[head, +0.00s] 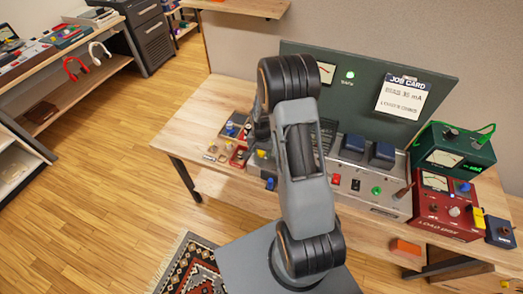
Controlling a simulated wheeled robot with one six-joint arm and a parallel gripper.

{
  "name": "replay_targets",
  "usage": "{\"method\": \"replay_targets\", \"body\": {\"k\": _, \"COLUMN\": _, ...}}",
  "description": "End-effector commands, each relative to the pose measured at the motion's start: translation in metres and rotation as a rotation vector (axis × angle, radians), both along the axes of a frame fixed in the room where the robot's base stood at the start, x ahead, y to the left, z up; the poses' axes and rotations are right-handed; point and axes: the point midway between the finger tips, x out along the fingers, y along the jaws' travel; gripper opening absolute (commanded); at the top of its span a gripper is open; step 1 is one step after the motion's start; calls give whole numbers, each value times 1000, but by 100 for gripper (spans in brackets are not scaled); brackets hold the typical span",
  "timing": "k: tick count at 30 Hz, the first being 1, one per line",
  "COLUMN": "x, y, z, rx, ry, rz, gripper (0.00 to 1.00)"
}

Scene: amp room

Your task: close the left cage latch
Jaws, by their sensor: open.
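The silver amp chassis (345,185) sits on the wooden bench, with two dark blue blocks on top. A dark slatted part, possibly the cage (328,134), shows just right of my arm. My arm hides much of the chassis's left side. I cannot make out the left cage latch or whether it is open or shut. My arm rises in front of the bench and bends down behind its own upper link. My gripper's fingers are hidden there, so their distance to the cage cannot be told.
A green meter box (453,148) and a red load box (446,205) stand right of the chassis. Small parts trays (238,128) lie to the left. A green panel with a job card (402,97) stands behind. The bench's left end (200,110) is clear.

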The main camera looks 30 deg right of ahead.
Motion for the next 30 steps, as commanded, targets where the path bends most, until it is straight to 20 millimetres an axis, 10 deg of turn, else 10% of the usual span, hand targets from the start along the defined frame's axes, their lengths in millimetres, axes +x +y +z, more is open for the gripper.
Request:
{"method": "replay_targets", "body": {"k": 17, "x": 0, "y": 0, "z": 0, "rx": 0, "ry": 0, "rz": 0, "gripper": 8}}
{"method": "replay_targets", "body": {"k": 30, "x": 1, "y": 0, "z": -2, "rx": -1, "ry": -2, "rz": 135, "gripper": 8}}
